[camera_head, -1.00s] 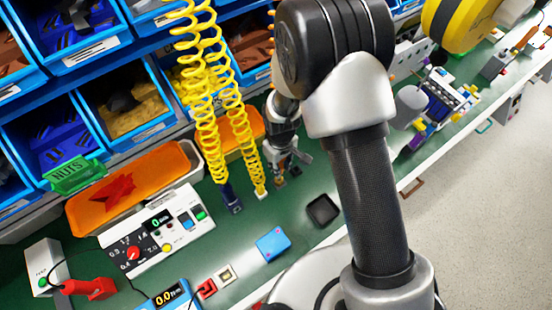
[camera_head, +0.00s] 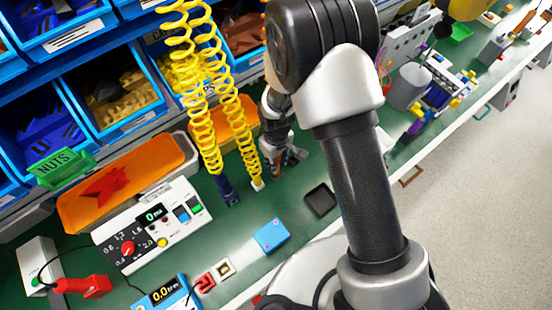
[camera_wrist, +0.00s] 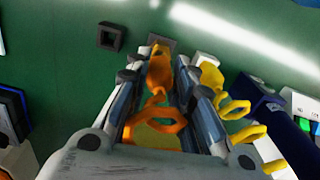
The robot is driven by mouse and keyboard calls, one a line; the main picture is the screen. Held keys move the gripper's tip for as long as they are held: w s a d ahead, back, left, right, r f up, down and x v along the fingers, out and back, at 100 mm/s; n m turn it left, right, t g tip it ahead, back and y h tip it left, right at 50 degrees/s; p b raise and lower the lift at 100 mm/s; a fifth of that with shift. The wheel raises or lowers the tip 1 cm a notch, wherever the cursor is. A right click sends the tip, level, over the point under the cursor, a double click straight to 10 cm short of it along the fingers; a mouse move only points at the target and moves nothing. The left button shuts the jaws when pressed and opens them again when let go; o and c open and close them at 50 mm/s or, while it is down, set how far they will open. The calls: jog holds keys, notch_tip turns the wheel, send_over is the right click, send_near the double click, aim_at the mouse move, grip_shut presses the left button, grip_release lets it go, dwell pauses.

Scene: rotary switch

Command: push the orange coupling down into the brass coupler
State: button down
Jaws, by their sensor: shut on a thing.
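My gripper (camera_wrist: 158,72) is shut on the orange coupling (camera_wrist: 157,68), which sits between its fingertips in the wrist view. An orange coiled hose (camera_wrist: 155,130) runs back from the coupling between the fingers. A grey square block (camera_wrist: 162,41) lies just beyond the coupling's far end. I cannot make out the brass coupler; the coupling and fingers may cover it, and I cannot tell whether the two touch. In the head view my gripper (camera_head: 288,157) is low over the green bench, right of the yellow hoses, and the coupling is too small to tell.
Yellow coiled hoses (camera_head: 203,110) hang close left of my gripper; a dark blue fitting (camera_head: 227,190) stands below them. A black tray (camera_head: 320,200) and a blue box (camera_head: 271,236) lie nearer. A dark square block with a hole (camera_wrist: 110,36) is left of the coupling.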

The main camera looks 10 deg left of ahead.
jog(key=shift+f+b, duration=1.3)
jog(key=shift+f, duration=0.15)
dwell(0.9)
jog(key=c, duration=1.3)
grip_release()
notch_tip(320, 180, up, 12)
